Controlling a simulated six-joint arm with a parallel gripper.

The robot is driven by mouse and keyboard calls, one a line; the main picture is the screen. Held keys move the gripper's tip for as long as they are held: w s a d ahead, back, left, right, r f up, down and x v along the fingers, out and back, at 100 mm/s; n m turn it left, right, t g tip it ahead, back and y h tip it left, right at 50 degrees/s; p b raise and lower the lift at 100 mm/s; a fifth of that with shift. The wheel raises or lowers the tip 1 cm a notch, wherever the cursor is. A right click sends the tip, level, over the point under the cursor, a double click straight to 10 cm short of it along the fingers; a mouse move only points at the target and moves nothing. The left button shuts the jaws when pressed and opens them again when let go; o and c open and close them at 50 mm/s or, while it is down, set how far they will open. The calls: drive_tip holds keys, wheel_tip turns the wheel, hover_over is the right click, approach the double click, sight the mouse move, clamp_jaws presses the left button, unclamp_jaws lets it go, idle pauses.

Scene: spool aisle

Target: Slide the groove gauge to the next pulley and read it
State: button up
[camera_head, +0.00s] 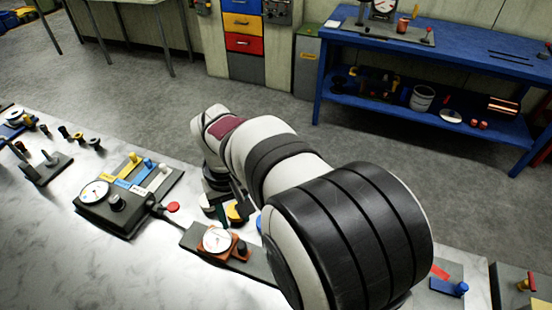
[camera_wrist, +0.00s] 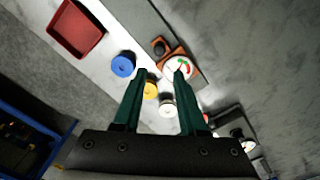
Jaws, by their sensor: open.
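The groove gauge (camera_head: 216,240), an orange block with a white dial and a dark knob, sits on a dark rail (camera_head: 258,262). In the wrist view its dial (camera_wrist: 178,67) lies just beyond the right fingertip; a finger partly covers it. Its needle reading is too small to tell. A blue pulley (camera_wrist: 123,65), a yellow pulley (camera_wrist: 151,90) and a white pulley (camera_wrist: 168,105) stand in a row beside the rail. My gripper (camera_wrist: 160,74) is open, its green fingers above the yellow and white pulleys. I cannot see contact. In the head view my arm hides much of this area.
A black dial box (camera_head: 112,212) with coloured tags stands left of the gauge. A red tray (camera_wrist: 75,29) lies beyond the blue pulley. Small parts and a dark stand (camera_head: 46,167) are at the far left. A blue workbench (camera_head: 450,52) stands across the aisle.

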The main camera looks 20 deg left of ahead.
sight(241, 245)
wheel_tip(241, 245, down, 13)
drive_tip(key=shift+d+f, duration=0.1)
drive_tip(key=shift+f, duration=0.05)
clamp_jaws()
idle(1.5)
